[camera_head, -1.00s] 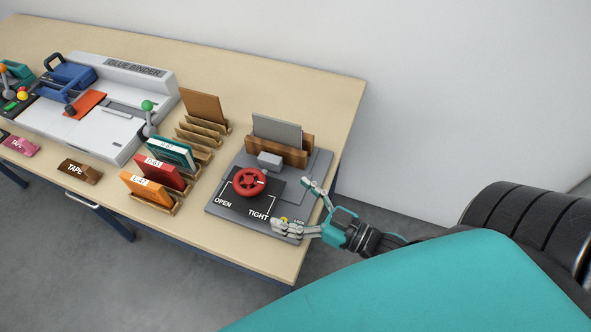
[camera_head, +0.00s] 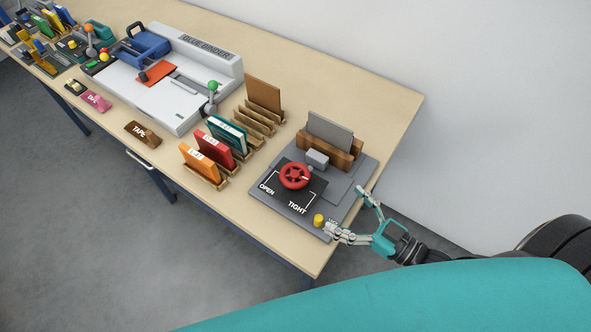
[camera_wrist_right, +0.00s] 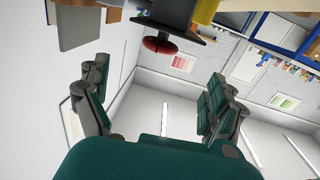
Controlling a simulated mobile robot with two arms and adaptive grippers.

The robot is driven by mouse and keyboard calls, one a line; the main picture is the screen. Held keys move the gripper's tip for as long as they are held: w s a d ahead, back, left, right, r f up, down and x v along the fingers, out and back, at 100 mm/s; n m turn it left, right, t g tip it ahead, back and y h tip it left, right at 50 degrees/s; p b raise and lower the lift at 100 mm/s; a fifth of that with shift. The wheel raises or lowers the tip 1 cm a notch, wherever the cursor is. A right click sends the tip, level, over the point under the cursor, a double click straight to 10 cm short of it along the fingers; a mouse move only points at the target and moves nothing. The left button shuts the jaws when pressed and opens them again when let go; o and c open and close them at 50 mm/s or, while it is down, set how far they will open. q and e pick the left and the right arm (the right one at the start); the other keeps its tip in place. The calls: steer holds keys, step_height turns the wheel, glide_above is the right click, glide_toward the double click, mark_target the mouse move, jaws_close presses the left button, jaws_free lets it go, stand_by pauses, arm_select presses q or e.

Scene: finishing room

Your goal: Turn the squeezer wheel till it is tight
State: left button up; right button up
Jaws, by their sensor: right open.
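The squeezer (camera_head: 348,197) is a grey base plate at the right end of the table. Its red wheel (camera_head: 294,176) lies on a dark panel marked OPEN and TIGHT. Behind the wheel are a grey block (camera_head: 317,159) and wooden jaws (camera_head: 349,157) with a grey book block (camera_head: 330,132) between them. A yellow knob (camera_head: 318,220) stands at the front corner. My right gripper (camera_head: 350,214) is open and empty at the plate's right edge, apart from the wheel. In the right wrist view the red wheel (camera_wrist_right: 160,45) shows beyond the spread fingers. My left gripper is out of view.
Wooden racks with orange (camera_head: 200,163), red and teal books stand left of the squeezer, with a brown board (camera_head: 264,92) behind. Farther left are the glue binder (camera_head: 170,95) and tape dispensers (camera_head: 143,133). The table's front right corner (camera_head: 314,262) is bare.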

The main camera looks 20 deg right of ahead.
mark_target(283, 167)
steer(key=p+x, duration=0.3)
steer(key=x, duration=1.2)
steer(key=shift+w+a, duration=0.1)
steer(key=c, duration=1.1)
